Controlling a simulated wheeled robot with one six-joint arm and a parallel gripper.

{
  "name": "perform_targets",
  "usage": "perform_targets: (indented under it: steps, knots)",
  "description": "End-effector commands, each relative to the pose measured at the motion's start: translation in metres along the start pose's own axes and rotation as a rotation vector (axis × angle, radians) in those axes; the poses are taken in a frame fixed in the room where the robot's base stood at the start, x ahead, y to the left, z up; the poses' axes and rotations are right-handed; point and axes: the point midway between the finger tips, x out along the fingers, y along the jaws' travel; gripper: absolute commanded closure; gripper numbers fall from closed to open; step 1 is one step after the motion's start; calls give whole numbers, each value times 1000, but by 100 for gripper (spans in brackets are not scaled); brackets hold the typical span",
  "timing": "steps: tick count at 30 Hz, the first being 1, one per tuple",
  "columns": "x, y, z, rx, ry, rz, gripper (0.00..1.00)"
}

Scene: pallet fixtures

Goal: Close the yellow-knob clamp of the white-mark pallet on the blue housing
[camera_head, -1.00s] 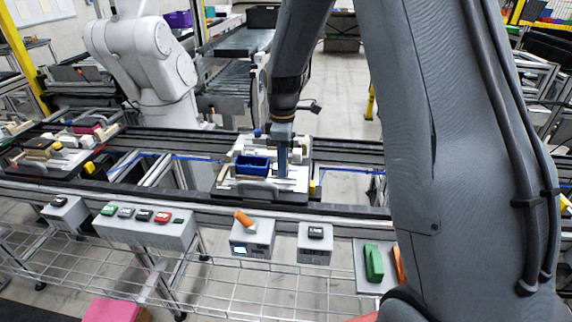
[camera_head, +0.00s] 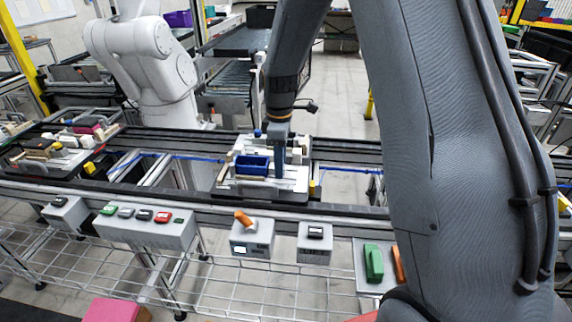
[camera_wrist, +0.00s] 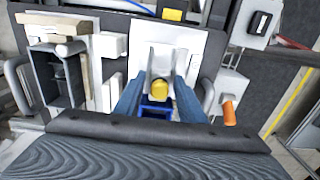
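The blue housing (camera_head: 252,166) sits on a pallet (camera_head: 233,182) on the rail. In the wrist view only a small blue part of it (camera_wrist: 156,112) shows, low between my fingers. The yellow knob (camera_wrist: 158,89) lies between my fingers, in front of a grey clamp arm (camera_wrist: 160,64) on a white block. My gripper (camera_wrist: 157,98) has its two blue fingers apart, one each side of the knob, with small gaps visible. In the head view my gripper (camera_head: 280,160) points down just right of the housing. Contact and the white mark cannot be made out.
A dark open box (camera_wrist: 56,77) and pale blocks stand on the pallet's far side. A second pallet (camera_head: 60,150) with a magenta part is at left. Control boxes (camera_head: 252,240) line the front of the rail. A white robot arm (camera_head: 145,60) stands behind.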

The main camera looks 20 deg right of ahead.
Motion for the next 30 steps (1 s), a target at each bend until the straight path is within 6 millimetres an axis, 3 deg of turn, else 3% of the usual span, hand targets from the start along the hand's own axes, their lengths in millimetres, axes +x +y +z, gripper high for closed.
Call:
perform_targets:
  steps: [30]
  knots:
    - [-72, 0, 0, 1, 1, 1, 64]
